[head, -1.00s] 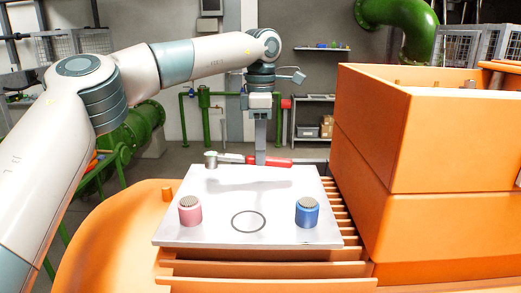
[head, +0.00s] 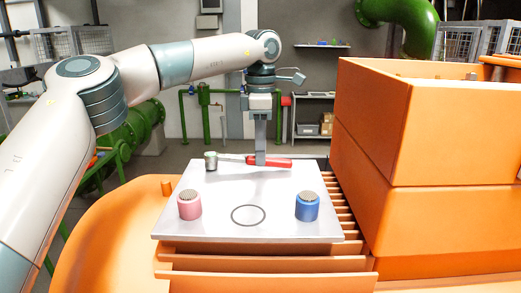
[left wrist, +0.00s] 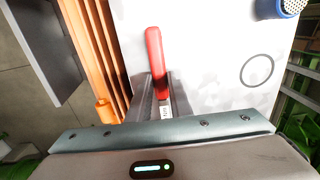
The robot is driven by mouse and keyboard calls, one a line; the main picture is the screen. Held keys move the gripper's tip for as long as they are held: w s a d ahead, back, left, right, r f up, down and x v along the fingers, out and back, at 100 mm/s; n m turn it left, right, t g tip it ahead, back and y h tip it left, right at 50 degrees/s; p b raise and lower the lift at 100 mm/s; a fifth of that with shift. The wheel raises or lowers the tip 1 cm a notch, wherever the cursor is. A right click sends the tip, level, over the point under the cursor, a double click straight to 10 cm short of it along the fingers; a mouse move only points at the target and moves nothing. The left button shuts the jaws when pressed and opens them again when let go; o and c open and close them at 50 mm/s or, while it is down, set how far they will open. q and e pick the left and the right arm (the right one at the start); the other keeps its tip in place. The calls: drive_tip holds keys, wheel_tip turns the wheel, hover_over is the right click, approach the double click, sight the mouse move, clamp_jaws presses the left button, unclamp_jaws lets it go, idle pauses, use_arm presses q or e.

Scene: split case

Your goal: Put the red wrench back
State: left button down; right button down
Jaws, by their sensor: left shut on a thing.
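My left gripper (head: 260,161) points down and is shut on the wrench near the inner end of the handle. It holds the wrench level over the back part of a pale grey plate, with a soft shadow below it. In the left wrist view the red handle (left wrist: 154,62) sticks out beyond the fingers (left wrist: 160,98). The wrench's head is hidden there. My right gripper is not in view.
On the plate (head: 215,228) stand a pink knurled cap (head: 189,205) and a blue one (head: 307,206), with a dark ring outline (head: 249,215) between them. A tall orange case (head: 385,150) rises at the right. Orange slats (head: 270,265) lie in front. A small orange peg (head: 167,187) stands at the left.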

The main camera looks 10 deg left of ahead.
use_arm(q)
drive_tip(key=shift+f, duration=0.2)
drive_tip(key=c, duration=1)
unclamp_jaws()
drive_tip(key=shift+c, duration=0.2)
drive_tip(key=shift+r, duration=0.15)
drive_tip(key=shift+r+b, duration=0.6)
drive_tip(key=shift+r, duration=0.55)
drive_tip(key=shift+r+b, duration=0.3)
drive_tip(key=shift+r, duration=1.3)
drive_tip(key=shift+d, duration=0.1)
